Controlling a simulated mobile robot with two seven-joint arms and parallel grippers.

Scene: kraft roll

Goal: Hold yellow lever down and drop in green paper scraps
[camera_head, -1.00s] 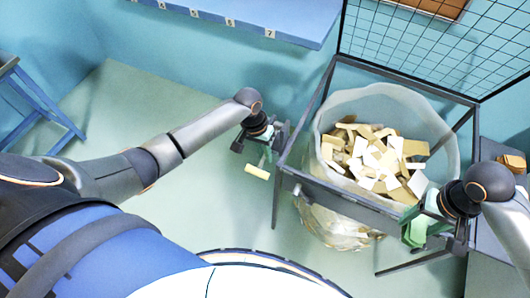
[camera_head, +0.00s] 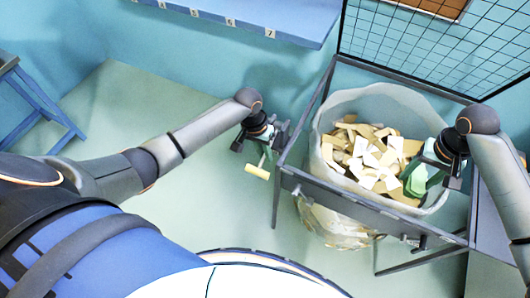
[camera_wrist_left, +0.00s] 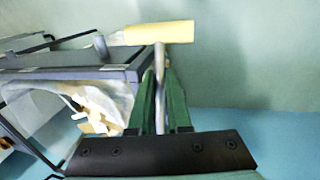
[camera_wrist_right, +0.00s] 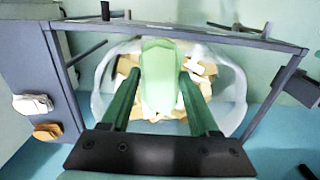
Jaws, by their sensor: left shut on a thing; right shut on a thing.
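The yellow lever (camera_head: 257,171) sticks out at the left side of the metal frame. My left gripper (camera_head: 262,152) is shut on its thin rod, and the yellow handle (camera_wrist_left: 150,33) shows beyond the fingers in the left wrist view. My right gripper (camera_head: 420,178) is shut on green paper scraps (camera_head: 413,181) above the right part of the clear bag (camera_head: 327,112). The green scraps also show between the fingers in the right wrist view (camera_wrist_right: 160,75). The bag holds many tan and white paper pieces.
The dark metal frame (camera_head: 345,201) surrounds the bag, with a wire grid (camera_head: 430,45) behind it. A grey side surface right of the frame carries a white stack (camera_wrist_right: 33,104) and a brown stack (camera_wrist_right: 47,131). A blue shelf (camera_head: 250,14) hangs at the back wall.

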